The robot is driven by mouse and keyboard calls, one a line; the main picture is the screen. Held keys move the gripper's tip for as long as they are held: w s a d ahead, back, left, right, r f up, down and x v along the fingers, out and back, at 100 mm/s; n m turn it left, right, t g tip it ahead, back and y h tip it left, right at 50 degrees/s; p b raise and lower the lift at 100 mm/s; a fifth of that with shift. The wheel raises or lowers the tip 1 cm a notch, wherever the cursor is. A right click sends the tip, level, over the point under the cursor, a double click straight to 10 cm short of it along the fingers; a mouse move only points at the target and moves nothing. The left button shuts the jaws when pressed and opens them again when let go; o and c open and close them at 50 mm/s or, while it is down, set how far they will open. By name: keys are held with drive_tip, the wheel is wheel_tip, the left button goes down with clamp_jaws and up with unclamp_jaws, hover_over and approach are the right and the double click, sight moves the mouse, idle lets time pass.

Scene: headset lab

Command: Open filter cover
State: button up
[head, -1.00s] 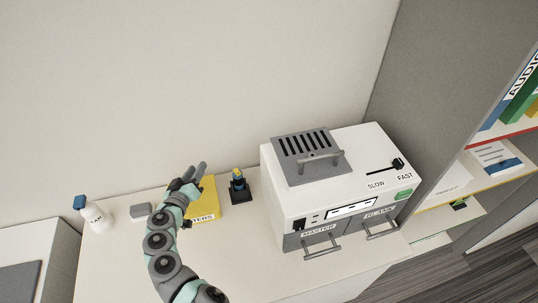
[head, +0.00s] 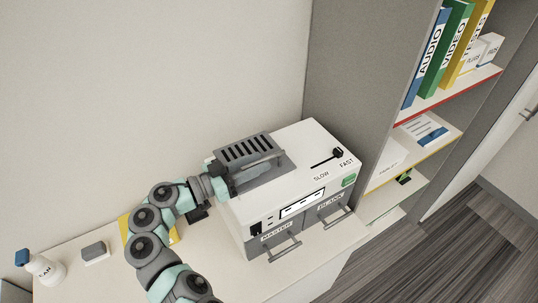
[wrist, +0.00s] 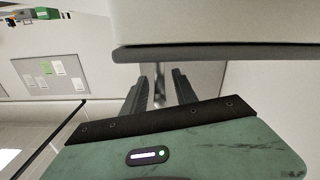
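The filter cover (head: 243,150) is a grey slotted plate on top of the white machine (head: 312,148). It looks closed, lying flat on the machine. My gripper (head: 268,168) is at the cover's front part, where its bar handle is; the arm and fingers mostly hide the handle in the head view. In the wrist view the two dark fingers (wrist: 159,88) stand apart. A thin metallic bar (wrist: 159,84), probably the handle, shows in the gap between them. I cannot tell whether either finger touches it. A dark plate edge (wrist: 225,53) runs just above the fingers.
The machine's front has two drawers with handles, MASTER (head: 280,240) and BLANK (head: 333,208). A SLOW/FAST slider (head: 326,160) lies right of the cover. A bottle (head: 45,268) and grey block (head: 95,252) stand at left. A yellow item (head: 124,228) is partly behind my arm. Shelves (head: 440,90) stand at right.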

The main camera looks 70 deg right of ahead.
sight(278, 154)
drive_tip(key=shift+p+x, duration=0.3)
drive_tip(key=shift+x, duration=1.7)
drive_tip(key=shift+c, duration=0.3)
clamp_jaws()
